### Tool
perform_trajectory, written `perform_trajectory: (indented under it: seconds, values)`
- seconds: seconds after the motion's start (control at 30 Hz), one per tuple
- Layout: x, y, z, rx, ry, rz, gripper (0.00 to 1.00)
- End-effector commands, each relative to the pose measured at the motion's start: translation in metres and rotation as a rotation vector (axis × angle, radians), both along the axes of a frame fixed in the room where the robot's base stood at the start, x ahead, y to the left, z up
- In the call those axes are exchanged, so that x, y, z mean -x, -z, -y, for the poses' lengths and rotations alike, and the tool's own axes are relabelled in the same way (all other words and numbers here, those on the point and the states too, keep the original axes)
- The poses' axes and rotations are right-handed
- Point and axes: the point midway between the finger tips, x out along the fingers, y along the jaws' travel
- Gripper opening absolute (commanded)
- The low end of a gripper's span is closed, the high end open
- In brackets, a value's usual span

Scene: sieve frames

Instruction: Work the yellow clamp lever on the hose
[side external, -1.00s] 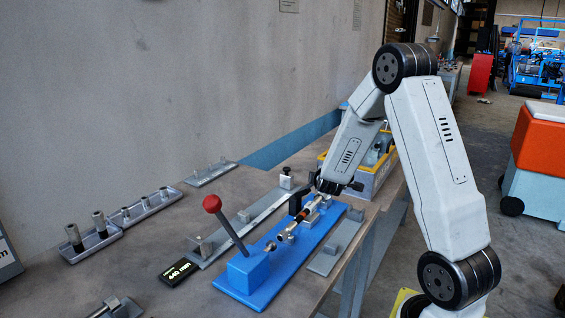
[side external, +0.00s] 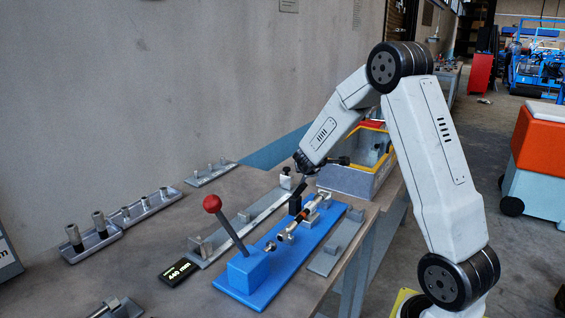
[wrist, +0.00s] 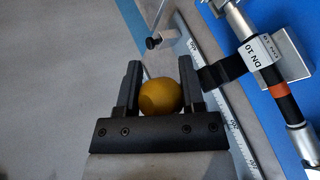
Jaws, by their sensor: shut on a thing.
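The yellow clamp lever's round knob (wrist: 160,97) sits between the two black fingers of my gripper (wrist: 160,66) in the wrist view. My gripper is shut on it. A black piece (wrist: 222,72) runs from beside the right finger towards the hose. The hose (wrist: 284,108) is black with an orange band and a white "DN 10" label, and has metal fittings. In the side view, my gripper (side external: 302,172) is above an upright black part (side external: 295,204) beside the hose assembly (side external: 308,214) on the blue base (side external: 283,268). The knob is hidden there.
A red-knobbed lever (side external: 212,203) stands at the near end of the blue base. A grey rail (side external: 240,226) with a scale lies to its left, with a "440 mm" display (side external: 178,272). A grey bin with a yellow rim (side external: 335,179) stands behind. Trays with metal parts (side external: 150,205) lie further left.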

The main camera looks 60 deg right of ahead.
Motion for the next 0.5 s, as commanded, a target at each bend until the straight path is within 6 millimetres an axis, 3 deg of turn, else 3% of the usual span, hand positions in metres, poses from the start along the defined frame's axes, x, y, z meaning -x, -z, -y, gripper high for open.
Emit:
perform_trajectory:
  seconds: [0.5]
  values:
    - [-0.0071,-0.0021,-0.0015,-0.003,-0.004,-0.040,0.00]
